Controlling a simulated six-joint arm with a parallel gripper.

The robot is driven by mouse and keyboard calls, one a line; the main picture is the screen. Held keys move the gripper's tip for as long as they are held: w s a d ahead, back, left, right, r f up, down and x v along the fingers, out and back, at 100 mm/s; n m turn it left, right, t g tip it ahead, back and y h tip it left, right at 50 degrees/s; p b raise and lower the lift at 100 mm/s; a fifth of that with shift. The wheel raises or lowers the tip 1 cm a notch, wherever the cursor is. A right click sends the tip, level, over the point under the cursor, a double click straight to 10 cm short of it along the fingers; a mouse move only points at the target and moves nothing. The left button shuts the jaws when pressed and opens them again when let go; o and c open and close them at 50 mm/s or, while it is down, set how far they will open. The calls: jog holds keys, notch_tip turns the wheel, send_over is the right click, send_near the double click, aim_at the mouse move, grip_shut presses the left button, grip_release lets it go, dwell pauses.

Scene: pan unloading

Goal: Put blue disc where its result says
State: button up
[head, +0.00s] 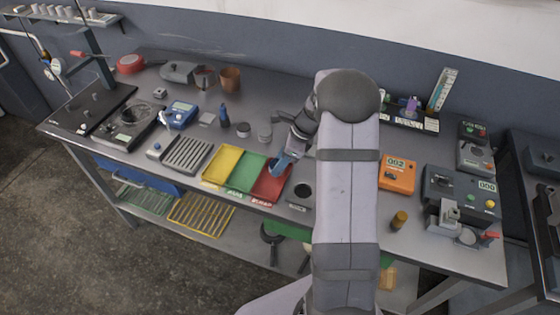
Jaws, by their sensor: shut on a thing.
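My gripper (282,163) points down over the red tray (266,190), near its back right part. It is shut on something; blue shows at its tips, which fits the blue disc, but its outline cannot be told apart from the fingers. The red tray has a small label on its front edge that seems to read SCRAP. The green tray (245,176) is beside it on the left, and the yellow tray (221,166) is left of that. The green and yellow trays look empty. Whether the held thing touches the red tray cannot be seen.
A grey block with a round hole (300,196) stands right of the red tray. An orange box (397,172) displays 092, and a grey tester (461,190) displays 000. A brass cylinder (399,220) stands at front right. A slotted rack (188,154) lies left of the trays.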

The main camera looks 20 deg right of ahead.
jog(key=shift+s+f, duration=0.15)
jog(key=shift+f, duration=0.15)
jog(key=o, duration=1)
jog(key=shift+s, duration=0.1)
jog(key=shift+c, duration=0.2)
jog(key=shift+o, duration=0.6)
jog(key=shift+s+f, duration=0.1)
jog(key=shift+r, duration=0.55)
jog(key=w+b+v, duration=0.1)
jog(key=b+v, duration=0.1)
jog(key=v, duration=1)
jog(key=s+a+f+n+g+h, duration=0.1)
jog(key=s+a+f+n+h, duration=0.1)
jog(key=s+a+n, duration=0.5)
jog(key=s+a+f+n+g+h, duration=0.1)
jog(key=s+a+f+n, duration=0.4)
jog(key=s+n, duration=0.9)
jog(key=a+n, duration=0.3)
jog(key=n, duration=0.1)
jog(key=shift+s+g+h, duration=0.4)
